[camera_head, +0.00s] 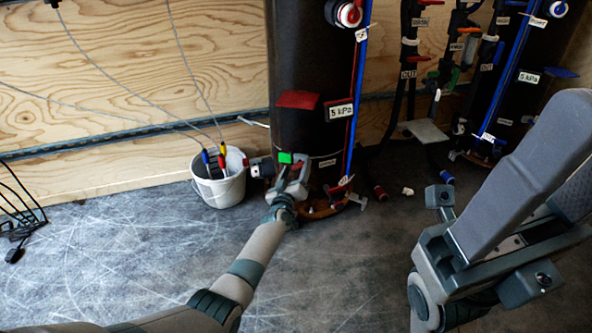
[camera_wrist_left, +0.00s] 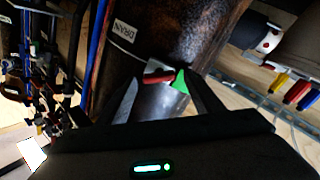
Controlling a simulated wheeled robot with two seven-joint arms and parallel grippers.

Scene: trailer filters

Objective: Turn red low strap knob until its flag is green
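The dark filter tank (camera_head: 313,60) stands at the middle, with red parts and a red hose. Low on its front a green flag (camera_head: 286,158) shows just above my left gripper (camera_head: 292,180). In the left wrist view, a small red knob (camera_wrist_left: 158,77) with the green flag (camera_wrist_left: 180,82) lies between the two fingers of my left gripper (camera_wrist_left: 164,85). The fingers are spread, one on each side and close to it; contact is not clear. In the head view the gripper hides most of the knob.
A red flag (camera_head: 297,100) sits higher on the tank beside a 5 kPa label (camera_head: 340,112). A white bucket (camera_head: 219,185) with coloured probes stands left of the tank. A second tank with blue parts (camera_head: 497,85) stands at the right. The floor in front is mostly clear.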

